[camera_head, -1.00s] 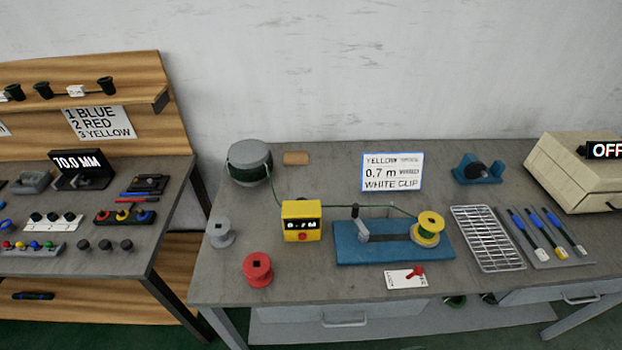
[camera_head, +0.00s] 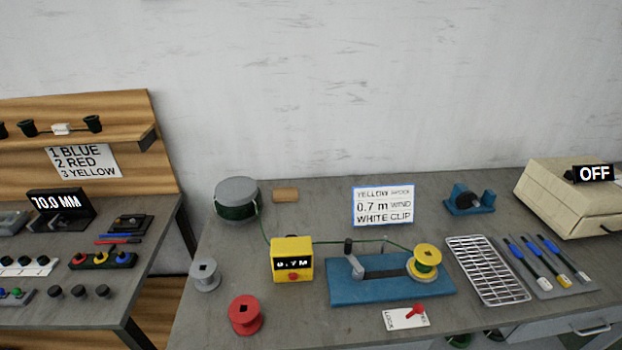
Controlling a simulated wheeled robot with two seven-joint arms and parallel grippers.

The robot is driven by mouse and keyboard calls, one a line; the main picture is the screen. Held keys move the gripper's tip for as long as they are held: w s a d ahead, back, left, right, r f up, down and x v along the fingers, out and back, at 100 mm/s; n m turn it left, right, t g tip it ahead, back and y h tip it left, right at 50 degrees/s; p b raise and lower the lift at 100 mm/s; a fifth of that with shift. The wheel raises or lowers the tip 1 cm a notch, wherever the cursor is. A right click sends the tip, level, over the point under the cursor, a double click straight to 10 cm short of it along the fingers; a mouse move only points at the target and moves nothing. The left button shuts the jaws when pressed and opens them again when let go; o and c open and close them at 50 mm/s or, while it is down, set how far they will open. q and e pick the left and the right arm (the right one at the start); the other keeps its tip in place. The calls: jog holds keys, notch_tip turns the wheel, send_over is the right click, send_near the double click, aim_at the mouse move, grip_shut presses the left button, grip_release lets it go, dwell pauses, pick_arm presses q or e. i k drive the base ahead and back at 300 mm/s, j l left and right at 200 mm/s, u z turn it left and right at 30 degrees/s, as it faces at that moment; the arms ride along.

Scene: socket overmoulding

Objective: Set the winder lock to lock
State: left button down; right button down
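The winder is a blue base (camera_head: 350,291) with a yellow spool (camera_head: 427,255) on its right end and a grey crank-like arm (camera_head: 357,262) on it. A white plate with a red lever (camera_head: 414,310) lies on the table in front of the winder. The lever's knob tilts toward the plate's right side; lettering at the plate's left looks like "LOCK", and the right end's lettering is too small to read. A green cord runs from a grey drum (camera_head: 237,198) past the yellow meter box (camera_head: 292,260), reading 0.7 M, to the spool. Neither gripper is in view.
A red spool (camera_head: 245,315) and a grey spool (camera_head: 205,275) stand at the left of the table. A wire rack (camera_head: 487,270) and several blue-handled tools (camera_head: 540,262) lie at the right. A sign (camera_head: 383,205) stands behind the winder. The table around the lever plate is mostly clear.

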aim_at(418, 308)
jog(key=l+z, duration=0.15)
jog(key=z, duration=0.3)
jog(key=i+l+z, duration=0.1)
jog(key=z, duration=0.4)
